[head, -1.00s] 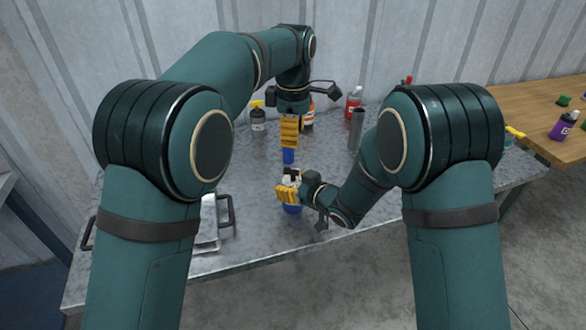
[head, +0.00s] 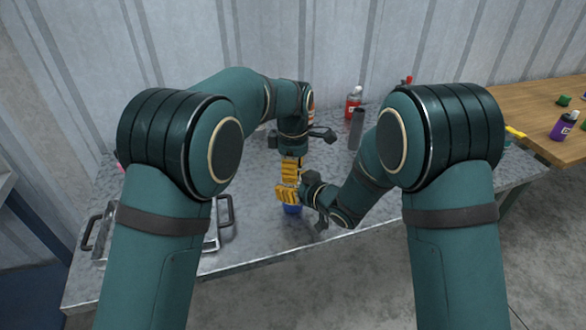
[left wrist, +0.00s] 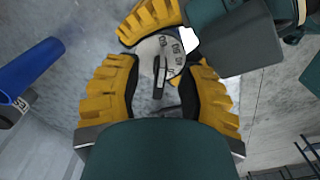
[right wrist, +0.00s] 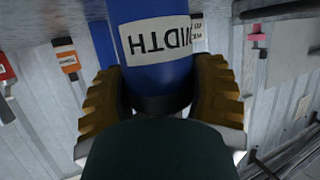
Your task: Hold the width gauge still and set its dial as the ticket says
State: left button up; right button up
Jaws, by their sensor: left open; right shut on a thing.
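The width gauge is a blue cylinder (right wrist: 155,75) with a white "WIDTH" label in the right wrist view; its blue base (head: 292,209) shows in the head view. My right gripper (head: 287,194) is shut on it, fingers on both sides (right wrist: 162,100). The dial (left wrist: 166,58), a grey disc with dark marks and a dark bar across it, faces up in the left wrist view. My left gripper (head: 291,168) is open above the gauge, its fingers either side of the dial (left wrist: 160,95); I cannot tell whether they touch it. The ticket's setting is not readable.
Another blue cylinder (left wrist: 30,68) stands near the left gripper. A tray with dark handles (head: 226,212) lies at the left of the metal table (head: 330,215). A grey cylinder (head: 357,128) and a red bottle (head: 353,103) stand behind. The table's front edge is close to the gauge.

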pick_arm(q)
grip_shut()
jog(key=shift+m, duration=0.3)
jog(key=m, duration=0.3)
jog(key=shift+m, duration=0.3)
jog(key=m, duration=0.3)
jog(key=shift+m, duration=0.3)
jog(key=m, duration=0.4)
jog(key=shift+m, duration=1.9)
